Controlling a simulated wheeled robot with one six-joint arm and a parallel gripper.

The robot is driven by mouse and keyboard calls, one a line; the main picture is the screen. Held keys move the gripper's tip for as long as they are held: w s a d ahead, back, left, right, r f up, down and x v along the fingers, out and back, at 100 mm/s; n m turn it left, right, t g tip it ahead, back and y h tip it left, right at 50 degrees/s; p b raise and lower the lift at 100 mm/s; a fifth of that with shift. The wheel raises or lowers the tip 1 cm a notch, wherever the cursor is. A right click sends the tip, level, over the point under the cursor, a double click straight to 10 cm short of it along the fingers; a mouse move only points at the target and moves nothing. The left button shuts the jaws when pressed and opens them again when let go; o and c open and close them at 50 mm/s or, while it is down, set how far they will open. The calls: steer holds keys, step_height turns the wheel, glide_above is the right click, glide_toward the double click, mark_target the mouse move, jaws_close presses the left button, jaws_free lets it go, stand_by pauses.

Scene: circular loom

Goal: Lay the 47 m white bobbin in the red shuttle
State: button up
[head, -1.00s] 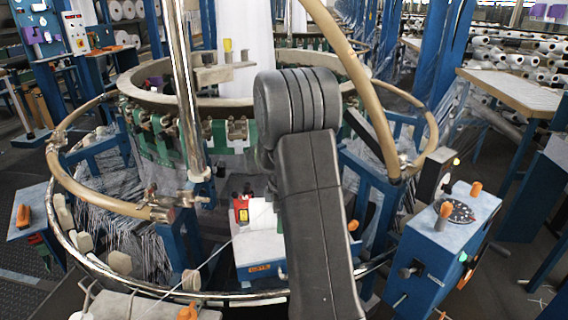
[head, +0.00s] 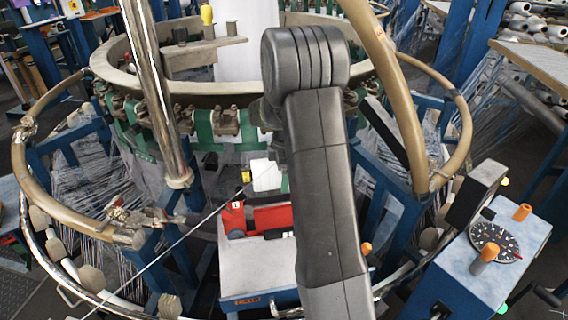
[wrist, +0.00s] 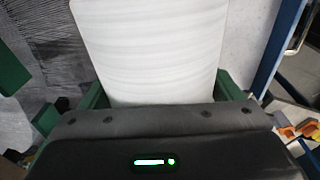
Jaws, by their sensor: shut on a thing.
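The white bobbin (head: 266,177) shows just left of my arm in the head view, upright, and fills the upper middle of the wrist view (wrist: 150,45). My gripper (wrist: 162,98) is shut on the bobbin, with green fingers at either side of it. In the head view my arm hides most of the gripper. The red shuttle (head: 270,218) lies on a pale-topped blue stand, and the bobbin appears above and behind it in the picture. I cannot tell the height between them. My arm covers the shuttle's right end. The bobbin's length label is not readable.
The loom's ring (head: 215,95) with green carriers curves behind the shuttle. A chrome post (head: 155,90) stands left, a tan hoop (head: 385,85) right. A thin thread (head: 180,243) runs to the lower left. A blue control box (head: 480,250) with a dial stands at the right.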

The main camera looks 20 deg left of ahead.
steer(key=b, duration=0.5)
glide_above(281, 218)
step_height(281, 218, down, 7)
steer(key=shift+f, duration=0.2)
steer(key=shift+d+f, duration=0.2)
stand_by(0.4)
steer(key=shift+f+b, duration=2.1)
steer(key=shift+f, duration=0.85)
steer(key=shift+f+b, duration=0.75)
steer(key=shift+f, duration=0.3)
steer(key=o, duration=1.5)
steer(key=r, duration=0.9)
steer(key=d+r, duration=0.1)
steer(key=r, duration=0.3)
steer(key=shift+w+r+p, duration=0.2)
steer(key=shift+r+p, duration=0.1)
steer(key=shift+r, duration=0.1)
